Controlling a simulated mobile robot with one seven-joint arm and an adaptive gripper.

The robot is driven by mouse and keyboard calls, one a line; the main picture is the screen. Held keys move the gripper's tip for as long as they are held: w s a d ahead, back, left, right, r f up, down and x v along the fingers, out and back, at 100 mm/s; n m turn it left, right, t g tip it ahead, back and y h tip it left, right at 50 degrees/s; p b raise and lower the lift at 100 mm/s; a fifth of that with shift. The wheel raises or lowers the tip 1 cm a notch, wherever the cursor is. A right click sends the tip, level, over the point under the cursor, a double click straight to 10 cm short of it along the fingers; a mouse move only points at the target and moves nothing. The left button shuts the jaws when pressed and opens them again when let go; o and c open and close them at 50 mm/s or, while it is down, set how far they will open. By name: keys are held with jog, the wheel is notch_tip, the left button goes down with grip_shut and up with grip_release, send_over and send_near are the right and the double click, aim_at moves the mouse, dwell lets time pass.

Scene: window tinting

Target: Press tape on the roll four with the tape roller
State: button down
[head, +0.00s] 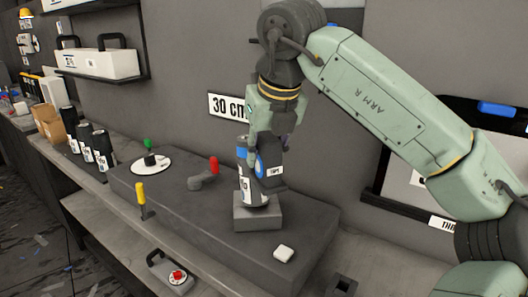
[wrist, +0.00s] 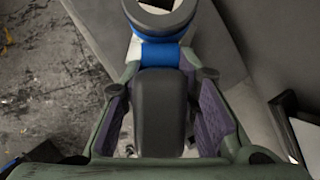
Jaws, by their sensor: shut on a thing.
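A dark roll (head: 244,183) with a white label and a blue band near its top stands upright on a small grey block (head: 258,219). My gripper (head: 268,140) is shut on the tape roller (head: 268,165), which has a blue round face and a small white label. The tape roller is right beside the roll and overlaps it in the head view. In the wrist view, its dark rounded body (wrist: 163,110) sits between my fingers (wrist: 163,125). The roll's ring-shaped top (wrist: 160,15) and blue band (wrist: 160,52) show just beyond; contact cannot be told.
Several dark rolls (head: 86,145) stand at the left. A red-button box (head: 172,274) is lower down.

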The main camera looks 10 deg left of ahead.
aim_at(275, 177)
jog(key=shift+s+d+b, duration=0.45)
jog(key=shift+s+d, duration=0.45)
jog(key=shift+s, duration=0.3)
jog(key=shift+s+d+b, duration=0.4)
jog(key=shift+s+d, duration=0.5)
jog(key=shift+s, duration=0.25)
jog(key=shift+s, duration=0.1)
